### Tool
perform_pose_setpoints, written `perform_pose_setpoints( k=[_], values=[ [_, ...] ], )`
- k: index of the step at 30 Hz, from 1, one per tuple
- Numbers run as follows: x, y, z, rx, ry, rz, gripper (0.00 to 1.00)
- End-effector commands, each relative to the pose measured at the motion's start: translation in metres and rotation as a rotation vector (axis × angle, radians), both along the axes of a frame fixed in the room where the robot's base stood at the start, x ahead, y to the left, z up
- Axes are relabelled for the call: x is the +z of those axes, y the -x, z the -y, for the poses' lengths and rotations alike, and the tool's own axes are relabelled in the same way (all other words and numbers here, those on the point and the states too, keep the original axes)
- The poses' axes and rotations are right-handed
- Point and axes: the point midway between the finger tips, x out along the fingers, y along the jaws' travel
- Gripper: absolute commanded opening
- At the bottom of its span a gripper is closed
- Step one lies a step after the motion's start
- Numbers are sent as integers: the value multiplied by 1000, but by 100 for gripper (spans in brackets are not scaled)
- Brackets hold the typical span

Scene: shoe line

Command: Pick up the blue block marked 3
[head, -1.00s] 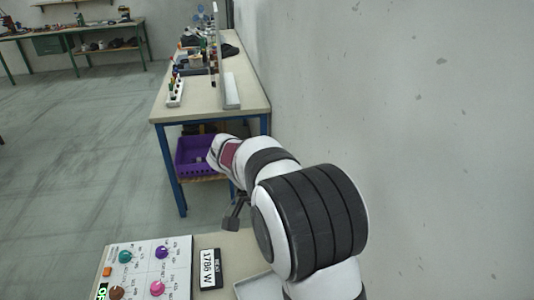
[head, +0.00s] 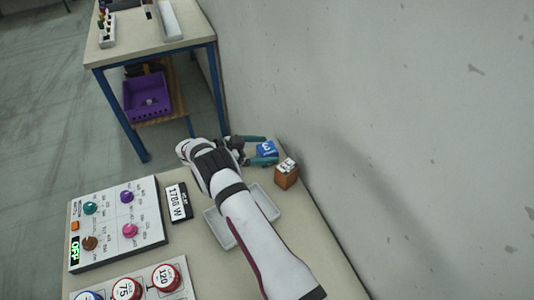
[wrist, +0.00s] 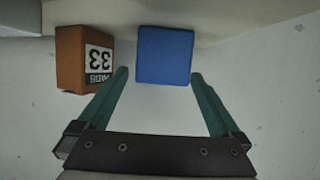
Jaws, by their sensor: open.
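The blue block (head: 267,149) sits at the far right corner of the near table, by the wall. A white mark shows on its top in the head view; its plain blue side (wrist: 164,55) shows in the wrist view. My gripper (head: 265,149) is open, with its two green fingers on either side of the block in the head view. In the wrist view the fingers (wrist: 158,75) point toward the block, which lies between and just beyond their tips. Nothing is held.
A brown block (head: 287,177) with a white label stands close beside the blue block; it also shows in the wrist view (wrist: 84,60). A pale tray (head: 218,231) lies under my arm. A control panel (head: 115,222) is at left. The wall (head: 400,120) is close on the right.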

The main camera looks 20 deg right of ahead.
Motion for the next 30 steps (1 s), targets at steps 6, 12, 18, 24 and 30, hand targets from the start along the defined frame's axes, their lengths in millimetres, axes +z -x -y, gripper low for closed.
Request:
perform_pose_setpoints(
  k=[6,12,18,24,30],
  values=[
    [-16,-1,37,-4,-1,-2,100],
    [-17,-2,42,-1,-1,0,100],
    [-17,-2,42,-1,-1,0,68],
    [-17,-2,41,-1,-1,0,32],
    [-17,-2,41,-1,-1,0,7]
  ],
)
